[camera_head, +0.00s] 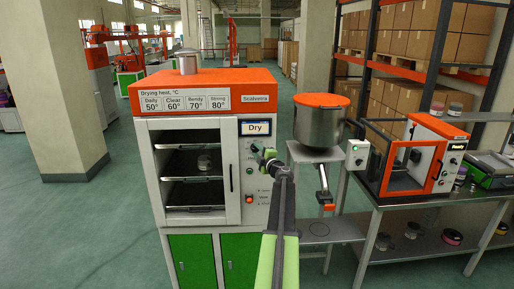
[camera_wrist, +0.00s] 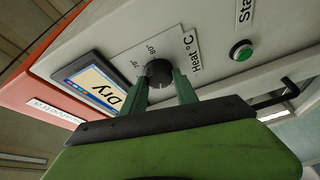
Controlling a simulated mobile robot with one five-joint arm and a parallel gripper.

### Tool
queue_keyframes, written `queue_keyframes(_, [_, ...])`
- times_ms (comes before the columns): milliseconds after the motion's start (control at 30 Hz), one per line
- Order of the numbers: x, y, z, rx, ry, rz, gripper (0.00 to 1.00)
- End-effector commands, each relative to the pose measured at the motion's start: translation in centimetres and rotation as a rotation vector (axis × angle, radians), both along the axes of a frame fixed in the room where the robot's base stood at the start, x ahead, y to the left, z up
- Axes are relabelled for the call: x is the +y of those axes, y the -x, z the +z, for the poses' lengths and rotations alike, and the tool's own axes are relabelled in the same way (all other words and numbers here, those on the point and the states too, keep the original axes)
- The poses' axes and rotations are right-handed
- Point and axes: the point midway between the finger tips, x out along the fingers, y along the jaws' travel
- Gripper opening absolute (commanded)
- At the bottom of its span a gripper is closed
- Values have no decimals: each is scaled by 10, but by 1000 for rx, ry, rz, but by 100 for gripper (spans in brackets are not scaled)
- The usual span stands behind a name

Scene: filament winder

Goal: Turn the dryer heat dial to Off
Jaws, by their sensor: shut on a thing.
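The dryer (camera_head: 200,78) is a grey and orange cabinet in the middle of the head view. Its heat dial (camera_wrist: 158,70) is a round dark knob in the wrist view, under the lit "Dry" screen (camera_wrist: 97,86). The screen also shows in the head view (camera_head: 258,128). My gripper (camera_wrist: 160,84) is at the panel, with its green fingers on either side of the dial, shut on it. Marks "70°" and "80°" show beside the dial; the rest of its scale is hidden by the fingers. In the head view my gripper (camera_head: 266,158) covers the dial.
A green Start button (camera_wrist: 241,50) is close to the dial. A red button (camera_head: 249,199) is lower on the panel. The glass door (camera_head: 233,175) is left of my gripper, and a metal hopper (camera_head: 318,125) stands to the right.

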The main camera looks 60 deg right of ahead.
Motion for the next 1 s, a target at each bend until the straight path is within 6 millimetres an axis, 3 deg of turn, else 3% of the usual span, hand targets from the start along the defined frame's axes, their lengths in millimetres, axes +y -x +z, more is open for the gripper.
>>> queue_keyframes(500, [2, -2, 6, 347, 249, 3, 0])
queue_keyframes(1000, [3, -3, 4, 477, 342, 4, 0])
